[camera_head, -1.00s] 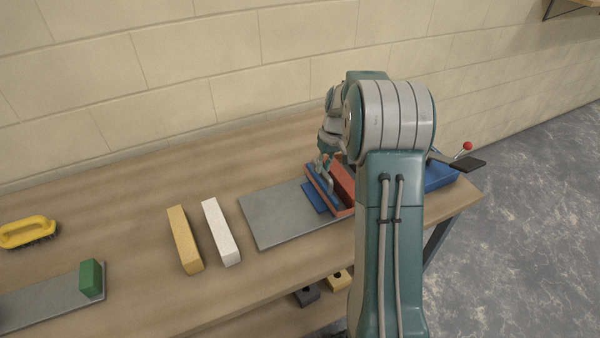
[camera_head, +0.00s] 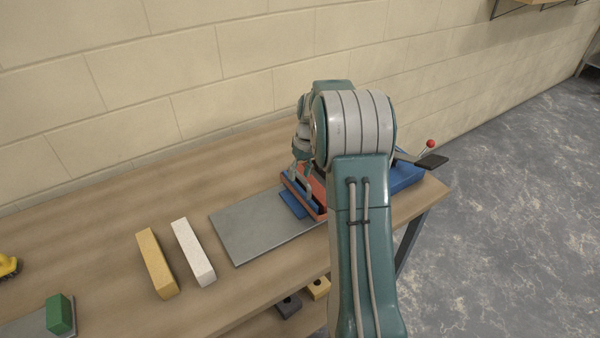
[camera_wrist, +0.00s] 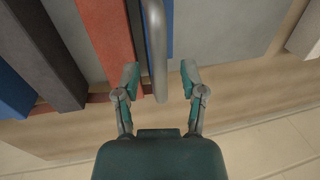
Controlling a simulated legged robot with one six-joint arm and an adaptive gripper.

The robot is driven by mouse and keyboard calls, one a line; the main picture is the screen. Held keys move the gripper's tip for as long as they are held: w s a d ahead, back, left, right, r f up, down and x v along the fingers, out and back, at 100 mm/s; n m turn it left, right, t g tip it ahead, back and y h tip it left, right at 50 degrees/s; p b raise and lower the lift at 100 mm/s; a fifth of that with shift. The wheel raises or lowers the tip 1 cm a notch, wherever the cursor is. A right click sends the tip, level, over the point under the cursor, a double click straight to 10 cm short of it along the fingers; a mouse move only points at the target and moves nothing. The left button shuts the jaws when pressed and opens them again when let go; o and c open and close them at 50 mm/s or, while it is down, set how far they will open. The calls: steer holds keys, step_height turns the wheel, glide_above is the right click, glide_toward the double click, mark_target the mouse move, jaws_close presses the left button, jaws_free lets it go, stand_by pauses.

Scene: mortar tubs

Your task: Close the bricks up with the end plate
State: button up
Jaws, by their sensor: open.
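The end plate (camera_head: 293,205) is blue and shows at the near left end of the red tray. In the wrist view its grey bar handle (camera_wrist: 156,45) lies between the fingers of my gripper (camera_wrist: 160,78). My gripper is open, with gaps visible beside the bar. A red brick (camera_wrist: 105,35) is left of the handle, then a dark brick (camera_wrist: 48,60) and a blue block (camera_wrist: 14,90). In the head view my gripper (camera_head: 302,183) is above the plate, and my arm hides much of the bricks.
A grey slab (camera_head: 250,228) lies left of the plate. White (camera_head: 193,252) and yellow (camera_head: 157,263) bars lie farther left, with a green block (camera_head: 59,314) at front left. A blue base with a red-knobbed lever (camera_head: 431,143) stands right. A block wall bounds the back.

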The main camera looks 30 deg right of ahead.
steer(key=shift+r, duration=0.1)
step_height(320, 180, up, 12)
steer(key=d, duration=0.2)
steer(key=shift+d+f, duration=0.2)
steer(key=shift+f, duration=0.05)
stand_by(0.3)
